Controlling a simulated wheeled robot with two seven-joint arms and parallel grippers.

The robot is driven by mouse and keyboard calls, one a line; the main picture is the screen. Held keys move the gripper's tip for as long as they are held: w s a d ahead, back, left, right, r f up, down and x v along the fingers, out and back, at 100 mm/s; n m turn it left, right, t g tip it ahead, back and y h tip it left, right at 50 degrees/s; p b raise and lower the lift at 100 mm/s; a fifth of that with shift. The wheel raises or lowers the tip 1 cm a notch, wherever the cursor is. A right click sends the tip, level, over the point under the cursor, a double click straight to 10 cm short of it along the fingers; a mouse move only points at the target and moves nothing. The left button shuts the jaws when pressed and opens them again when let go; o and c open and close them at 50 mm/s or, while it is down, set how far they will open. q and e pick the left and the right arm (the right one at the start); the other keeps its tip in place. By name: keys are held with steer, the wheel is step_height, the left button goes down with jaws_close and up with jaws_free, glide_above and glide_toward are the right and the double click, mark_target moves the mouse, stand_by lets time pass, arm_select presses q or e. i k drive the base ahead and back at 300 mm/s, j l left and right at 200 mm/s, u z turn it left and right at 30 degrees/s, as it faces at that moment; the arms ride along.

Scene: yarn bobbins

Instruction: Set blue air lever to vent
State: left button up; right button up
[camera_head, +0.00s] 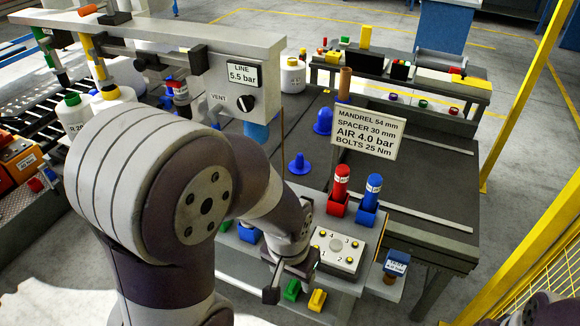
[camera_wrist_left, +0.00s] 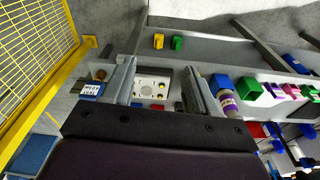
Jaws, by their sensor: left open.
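A grey air panel (camera_head: 232,85) at the upper middle of the head view has a label reading LINE 5.5 bar. A black knob (camera_head: 245,103) sits on it beside the word VENT. A blue cylindrical part (camera_head: 257,131) shows under the panel, partly hidden by my arm. I cannot make out a clear blue lever or its setting. My left gripper (camera_head: 292,283) is open and empty, low over the front bench, well away from the panel. In the left wrist view its fingers (camera_wrist_left: 158,92) stand apart, with a grey button box (camera_wrist_left: 152,86) showing between them. The panel does not show there.
A sign (camera_head: 367,132) reads AIR 4.0 bar. A yellow fence (camera_head: 535,235) stands right.

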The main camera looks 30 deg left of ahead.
mark_target(216, 109)
steer(key=u, duration=1.55)
